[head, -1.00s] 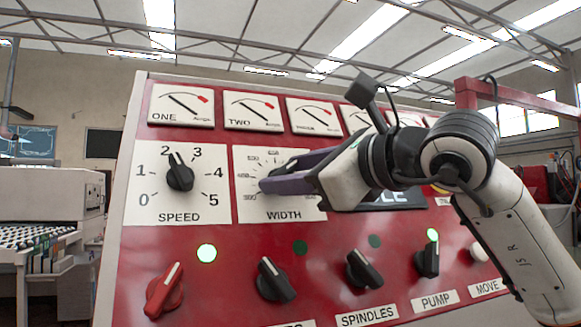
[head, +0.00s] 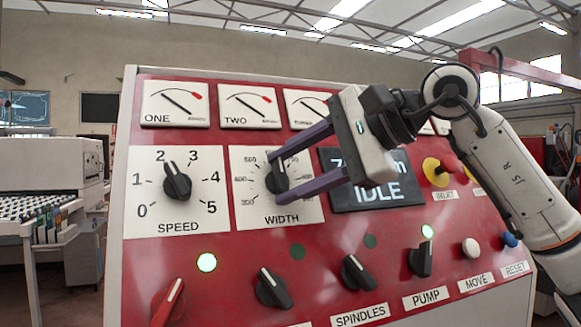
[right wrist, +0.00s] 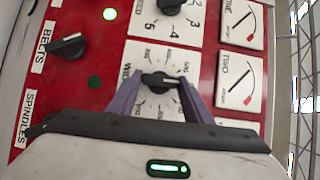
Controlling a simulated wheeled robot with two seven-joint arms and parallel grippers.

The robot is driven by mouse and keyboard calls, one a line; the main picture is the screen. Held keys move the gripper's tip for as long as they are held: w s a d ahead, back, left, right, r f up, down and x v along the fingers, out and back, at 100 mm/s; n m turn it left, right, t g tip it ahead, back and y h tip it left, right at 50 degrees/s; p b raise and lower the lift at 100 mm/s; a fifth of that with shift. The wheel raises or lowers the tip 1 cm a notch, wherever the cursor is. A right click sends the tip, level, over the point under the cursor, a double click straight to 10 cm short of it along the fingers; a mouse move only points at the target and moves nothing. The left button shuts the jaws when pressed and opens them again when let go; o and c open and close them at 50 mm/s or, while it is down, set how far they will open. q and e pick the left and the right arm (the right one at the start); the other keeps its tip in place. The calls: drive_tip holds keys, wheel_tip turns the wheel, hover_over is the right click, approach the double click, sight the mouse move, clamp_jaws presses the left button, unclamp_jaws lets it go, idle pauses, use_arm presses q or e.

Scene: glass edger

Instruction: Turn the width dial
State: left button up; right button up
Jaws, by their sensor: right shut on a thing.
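The width dial (head: 277,179) is a black knob on a white scale plate (head: 305,212) marked WIDTH, on the red sloping panel. My right gripper (head: 276,178) comes in from the right. Its two purple fingers lie on opposite sides of the dial, one above and one below, and are shut on it. In the right wrist view the dial (right wrist: 160,82) sits between the fingertips (right wrist: 161,80), its bar pointing across from one finger to the other. A dark display (head: 378,194) reads IDLE; its upper line is partly hidden by my gripper. My left gripper is out of view.
The speed dial (head: 177,183) is just left of the width dial. Gauges (head: 247,106) line the top. Several knobs, such as the red one (head: 168,302), stick out below. A red-and-yellow stop button (head: 440,172) is near my right arm.

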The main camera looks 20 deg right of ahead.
drive_tip(key=n+g, duration=0.1)
drive_tip(key=n+h, duration=0.1)
drive_tip(key=n, duration=0.1)
drive_tip(key=n+g, duration=0.1)
drive_tip(key=shift+w+a+r+n+g+h, duration=0.15)
drive_tip(key=shift+r+n+g+h, duration=0.15)
drive_tip(key=shift+n+h, duration=0.1)
drive_tip(key=n+h, duration=0.1)
drive_tip(key=n, duration=0.1)
drive_tip(key=n+g+h, duration=0.1)
drive_tip(key=n, duration=0.1)
drive_tip(key=shift+w+a+r+g+h, duration=0.1)
drive_tip(key=shift+a+g+h, duration=0.05)
drive_tip(key=shift+g+h, duration=0.15)
drive_tip(key=shift+n, duration=0.4)
drive_tip(key=o, duration=1.1)
drive_tip(key=shift+c, duration=0.2)
drive_tip(key=v, duration=1)
drive_tip(key=shift+r, duration=0.2)
